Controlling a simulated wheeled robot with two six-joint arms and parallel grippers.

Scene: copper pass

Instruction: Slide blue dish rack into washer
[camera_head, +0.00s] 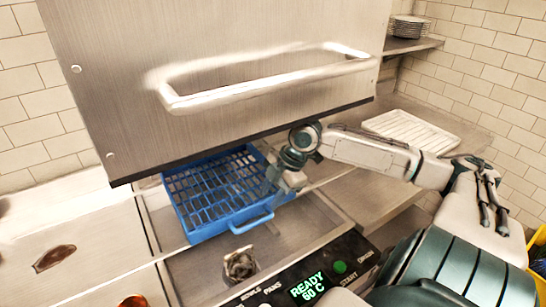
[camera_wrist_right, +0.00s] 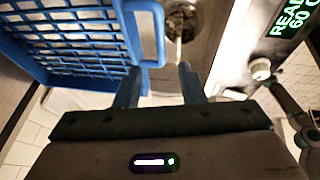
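The blue dish rack (camera_head: 205,227) sits on the metal counter, its far part under the washer's raised hood (camera_head: 230,50). Its looped handle (camera_head: 252,222) points toward the front. My right gripper (camera_head: 285,180) is at the rack's right side. In the right wrist view, the rack (camera_wrist_right: 60,73) fills the upper left. The two fingers of my right gripper (camera_wrist_right: 159,68) are apart with nothing held between them. The rack handle (camera_wrist_right: 158,35) is just beyond the fingertips, near the left finger; I cannot tell whether they touch. My left gripper is out of view.
The control panel (camera_head: 308,285) at the front reads READY 60 C. A metal drain-like fitting (camera_head: 240,264) lies in front of the rack. A white rack (camera_head: 412,130) is on the right counter, and stacked plates (camera_head: 408,27) stand on a shelf.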

